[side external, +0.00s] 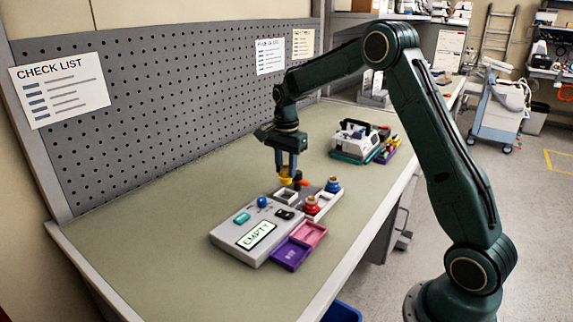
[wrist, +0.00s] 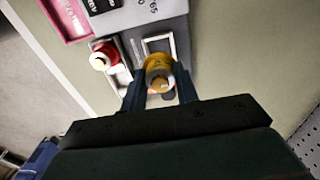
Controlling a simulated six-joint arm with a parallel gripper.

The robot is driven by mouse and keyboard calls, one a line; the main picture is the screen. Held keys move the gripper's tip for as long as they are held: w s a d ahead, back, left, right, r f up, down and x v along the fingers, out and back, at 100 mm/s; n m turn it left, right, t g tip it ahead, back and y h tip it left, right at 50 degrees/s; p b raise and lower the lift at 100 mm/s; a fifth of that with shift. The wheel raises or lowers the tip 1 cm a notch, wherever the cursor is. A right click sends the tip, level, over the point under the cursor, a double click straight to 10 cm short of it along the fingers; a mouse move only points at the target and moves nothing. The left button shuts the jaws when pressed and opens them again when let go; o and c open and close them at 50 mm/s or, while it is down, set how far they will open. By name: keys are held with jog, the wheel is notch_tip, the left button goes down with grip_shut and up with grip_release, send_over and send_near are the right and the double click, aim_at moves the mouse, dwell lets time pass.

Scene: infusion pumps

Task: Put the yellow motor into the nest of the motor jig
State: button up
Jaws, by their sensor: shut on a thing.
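My gripper (wrist: 160,88) is shut on the yellow motor (wrist: 158,68), which shows between the two fingers in the wrist view. In the side view the motor (side external: 285,178) hangs below my gripper (side external: 286,170), just above the far end of the grey jig unit. A square light-rimmed nest (side external: 287,196) is in that end of the unit. In the wrist view the nest (wrist: 158,43) lies just beyond the motor, which partly covers it. I cannot tell whether the motor touches the rim.
A red motor (side external: 311,204) and a blue motor (side external: 333,185) stand to the nest's right. The grey unit (side external: 228,236) bears an EMPTY sign. Pink (side external: 309,233) and purple (side external: 291,253) trays sit at its front. A white-and-green device (side external: 350,143) stands behind; the left bench is clear.

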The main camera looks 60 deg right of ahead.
aim_at(286, 181)
jog(key=shift+f, duration=1.55)
jog(key=shift+f, duration=1.2)
dwell(0.8)
jog(key=o, duration=0.7)
jog(key=shift+o, duration=0.2)
jog(key=shift+r, duration=0.25)
jog(key=shift+r, duration=0.85)
jog(key=o, duration=0.6)
jog(key=shift+c, duration=0.2)
